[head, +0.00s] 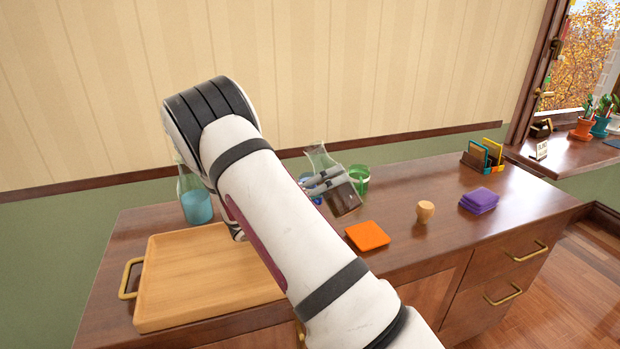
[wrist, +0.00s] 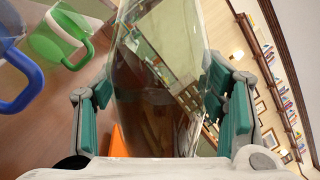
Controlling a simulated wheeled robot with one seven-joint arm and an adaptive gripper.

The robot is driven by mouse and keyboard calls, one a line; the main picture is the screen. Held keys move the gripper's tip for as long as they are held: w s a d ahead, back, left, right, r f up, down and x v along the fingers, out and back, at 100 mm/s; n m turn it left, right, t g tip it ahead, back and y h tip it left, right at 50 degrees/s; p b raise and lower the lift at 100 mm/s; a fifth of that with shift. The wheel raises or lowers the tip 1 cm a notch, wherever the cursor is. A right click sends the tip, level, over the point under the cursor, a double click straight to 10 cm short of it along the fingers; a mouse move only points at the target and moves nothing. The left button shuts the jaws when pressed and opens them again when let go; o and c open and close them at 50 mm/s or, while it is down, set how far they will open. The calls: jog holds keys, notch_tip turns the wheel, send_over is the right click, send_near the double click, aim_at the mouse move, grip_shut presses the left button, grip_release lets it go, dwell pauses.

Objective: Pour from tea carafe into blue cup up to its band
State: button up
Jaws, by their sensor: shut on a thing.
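The tea carafe (head: 345,197) is clear glass with dark brown tea low inside it. My gripper (head: 325,182) is shut on it and holds it tilted, its mouth leaning left in the head view. In the wrist view the carafe (wrist: 155,85) stands between my teal finger pads. The blue cup (head: 317,200) is mostly hidden behind my arm and gripper in the head view. In the wrist view the blue cup (wrist: 20,75) is cut by the left edge, beside the carafe. Its band and its tea level cannot be seen. No stream of tea is visible.
A green cup (head: 360,180) stands close behind the carafe. A carafe of blue liquid (head: 196,207) and a wooden tray (head: 175,285) are at left. An orange coaster (head: 367,236), wooden knob-shaped piece (head: 425,211), purple stack (head: 479,201) and letter holder (head: 482,156) are at right.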

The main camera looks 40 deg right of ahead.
jog(key=shift+s+r+n+t+h+p, duration=0.3)
jog(key=shift+r+n+t+p, duration=0.15)
jog(key=shift+n, duration=0.65)
dwell(0.3)
jog(key=shift+s+f+n+t, duration=0.15)
jog(key=shift+f+n+t, duration=0.1)
jog(key=shift+n, duration=0.85)
jog(key=shift+w+r+n+t+p, duration=0.1)
jog(key=shift+w+n+t+p, duration=0.25)
jog(key=shift+n, duration=0.35)
jog(key=shift+w+n+t+p, duration=0.25)
jog(key=shift+n+p, duration=0.05)
jog(key=shift+n, duration=0.4)
dwell(3.2)
